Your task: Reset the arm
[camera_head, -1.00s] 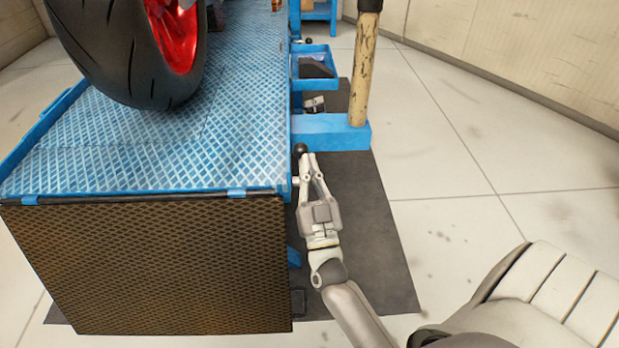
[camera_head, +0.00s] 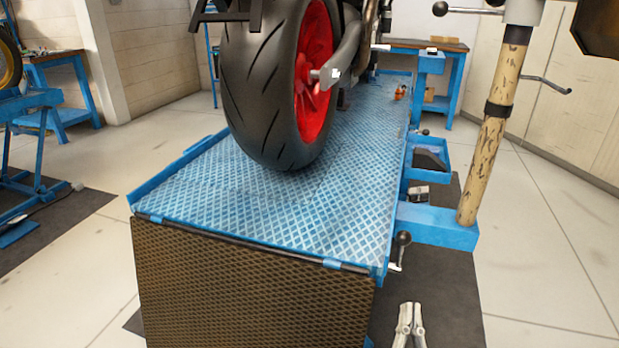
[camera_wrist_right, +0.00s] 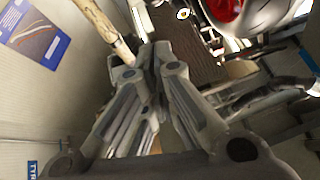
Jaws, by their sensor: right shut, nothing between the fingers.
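My right gripper (camera_head: 410,318) shows at the bottom edge of the head view, over the dark mat. Its fingers are together and empty, below and a little to the right of the black-knobbed lever (camera_head: 402,240) at the corner of the blue lift platform (camera_head: 230,205). It is apart from that lever. In the right wrist view the shut fingers (camera_wrist_right: 152,62) fill the middle, with nothing held. The rest of my right arm is out of the head view. My left gripper is in neither view.
A motorcycle's rear wheel (camera_head: 275,90) stands on the platform. A worn wooden post (camera_head: 492,130) rises from a blue foot (camera_head: 440,228) on the right. A blue side tray (camera_head: 428,160) hangs on the platform's right edge. Open floor (camera_head: 545,240) lies at the right.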

